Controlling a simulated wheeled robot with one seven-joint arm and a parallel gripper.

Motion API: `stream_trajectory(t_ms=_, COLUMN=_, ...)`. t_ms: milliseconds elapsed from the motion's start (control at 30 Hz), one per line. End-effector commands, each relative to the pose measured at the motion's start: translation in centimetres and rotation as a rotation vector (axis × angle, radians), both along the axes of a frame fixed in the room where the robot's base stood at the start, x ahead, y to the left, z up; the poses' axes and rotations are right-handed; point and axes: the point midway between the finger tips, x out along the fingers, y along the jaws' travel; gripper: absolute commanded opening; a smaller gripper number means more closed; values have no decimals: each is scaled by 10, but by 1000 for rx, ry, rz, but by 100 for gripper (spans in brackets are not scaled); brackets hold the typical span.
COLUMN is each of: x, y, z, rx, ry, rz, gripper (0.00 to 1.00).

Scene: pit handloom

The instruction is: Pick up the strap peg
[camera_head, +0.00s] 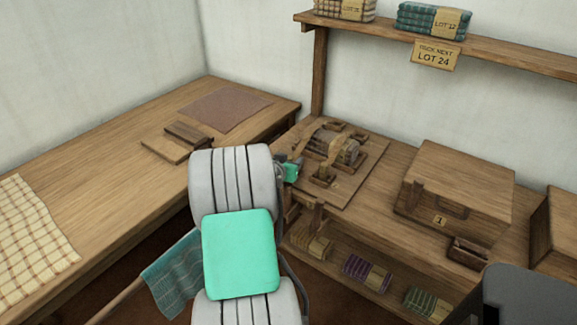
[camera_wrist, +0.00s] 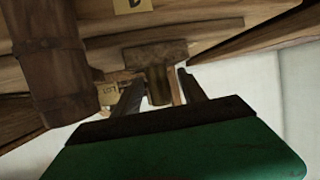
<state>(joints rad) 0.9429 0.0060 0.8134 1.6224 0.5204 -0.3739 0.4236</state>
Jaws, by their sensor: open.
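In the wrist view, a short brown wooden peg with a wide block-like head (camera_wrist: 156,55) shows between the fingertips; it looks like the strap peg. My gripper (camera_wrist: 161,76) is open, with one dark finger on each side of the peg's round shaft. I cannot tell whether either finger touches it. In the head view, my gripper (camera_head: 296,163) is at the left edge of a wooden board (camera_head: 345,190) that carries a small wooden roller mechanism (camera_head: 335,147). My arm hides part of this area, and the peg cannot be made out there.
A thick wooden post (camera_wrist: 45,70) stands left in the wrist view. A lidded wooden box (camera_head: 455,185) marked 1 sits right of the board. A lower shelf (camera_head: 335,268) holds several cloth bundles. The left table (camera_head: 110,190) has a brown mat (camera_head: 225,108) and checked cloth (camera_head: 32,235).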

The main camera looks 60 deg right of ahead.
Motion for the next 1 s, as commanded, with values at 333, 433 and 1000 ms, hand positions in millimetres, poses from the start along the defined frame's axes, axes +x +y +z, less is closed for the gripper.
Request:
stream_trajectory(t_ms=333, x=2, y=-15, z=-5, rx=0, ry=0, rz=1, gripper=48)
stream_trajectory(t_ms=433, x=2, y=-15, z=-6, rx=0, ry=0, rz=1, gripper=40)
stream_trajectory(t_ms=1000, x=2, y=-15, z=-5, rx=0, ry=0, rz=1, gripper=0)
